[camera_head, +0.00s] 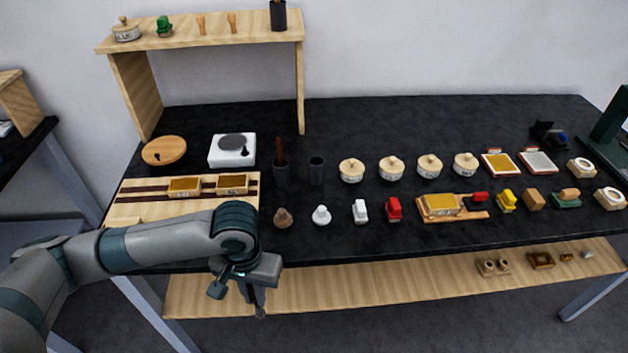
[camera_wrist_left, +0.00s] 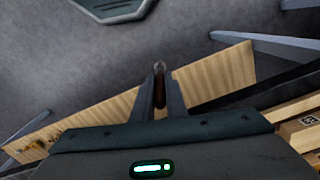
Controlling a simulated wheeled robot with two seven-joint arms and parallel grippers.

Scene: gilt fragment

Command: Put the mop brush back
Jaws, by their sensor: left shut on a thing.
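My left gripper (camera_head: 256,297) hangs in front of the table's front edge, at the lower left of the head view. In the left wrist view its two fingers (camera_wrist_left: 160,95) are shut on a thin reddish-brown handle, likely the mop brush (camera_wrist_left: 160,88), with a small grey ring at its end. Most of the brush is hidden by the fingers. On the table, a dark cup (camera_head: 281,178) holds a reddish-brown stick (camera_head: 280,150) upright. A second dark cup (camera_head: 317,172) beside it shows nothing standing out of it. My right gripper is not in view.
The black table (camera_head: 400,125) carries lidded jars, stamps and pads to the right. A wooden tray (camera_head: 140,211) with two boxes lies behind my left arm. A raised shelf (camera_head: 230,37) stands at the back left. A lower wooden shelf (camera_head: 390,283) runs beneath the table.

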